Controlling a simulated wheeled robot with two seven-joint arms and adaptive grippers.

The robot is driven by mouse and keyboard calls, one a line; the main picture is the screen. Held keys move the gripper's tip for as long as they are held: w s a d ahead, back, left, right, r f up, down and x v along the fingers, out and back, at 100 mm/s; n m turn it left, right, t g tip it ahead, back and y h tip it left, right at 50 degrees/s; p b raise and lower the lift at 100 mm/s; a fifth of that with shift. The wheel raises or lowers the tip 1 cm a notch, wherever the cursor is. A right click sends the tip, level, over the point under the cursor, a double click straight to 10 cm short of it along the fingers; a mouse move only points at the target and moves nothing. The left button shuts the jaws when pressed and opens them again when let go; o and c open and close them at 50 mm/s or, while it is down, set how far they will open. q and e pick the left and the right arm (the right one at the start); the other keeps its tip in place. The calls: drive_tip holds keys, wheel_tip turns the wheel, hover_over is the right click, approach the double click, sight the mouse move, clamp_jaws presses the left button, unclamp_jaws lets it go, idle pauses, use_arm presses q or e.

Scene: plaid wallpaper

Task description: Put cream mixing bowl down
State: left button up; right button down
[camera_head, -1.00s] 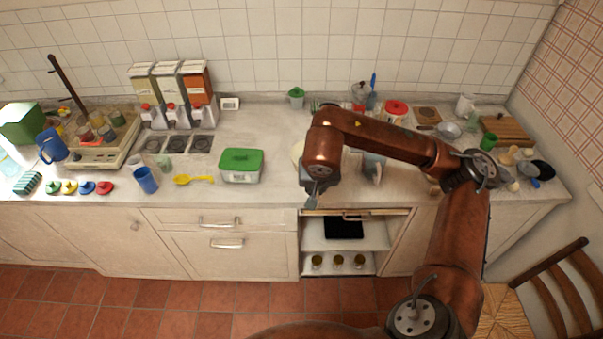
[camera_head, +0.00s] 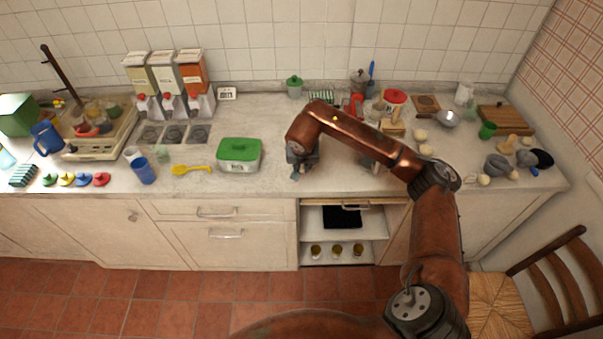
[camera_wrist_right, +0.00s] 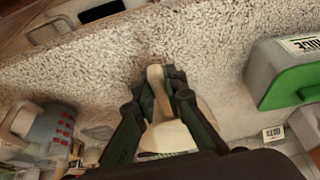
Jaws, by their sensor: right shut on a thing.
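My right gripper (camera_head: 297,174) is low over the counter, right of the green-lidded box. In the right wrist view, its dark fingers (camera_wrist_right: 160,88) are shut on a narrow cream part of the cream mixing bowl (camera_wrist_right: 172,138). The bowl's wider cream body shows behind and between the fingers, partly hidden by them. The speckled counter (camera_wrist_right: 215,60) is close below; I cannot tell whether the bowl touches it. In the head view the bowl is hidden behind my right gripper and arm. My left gripper is not in view.
A green-lidded box (camera_head: 239,157) stands left of my right gripper, with a yellow spoon (camera_head: 191,170) farther left. Behind are a small green-lidded pot (camera_head: 294,86) and a red-lidded tub (camera_head: 395,98). Open shelving (camera_head: 342,235) lies below the counter edge.

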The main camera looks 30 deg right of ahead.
drive_tip(key=shift+w+f, duration=0.2)
drive_tip(key=shift+f, duration=0.05)
drive_tip(key=shift+w+d+f, duration=0.1)
drive_tip(key=shift+w+f, duration=0.05)
drive_tip(key=shift+f, duration=1.65)
drive_tip(key=c, duration=2)
unclamp_jaws()
drive_tip(key=shift+o, duration=0.2)
drive_tip(key=shift+r, duration=0.3)
drive_tip(key=v, duration=1.1)
drive_tip(key=shift+r, duration=0.3)
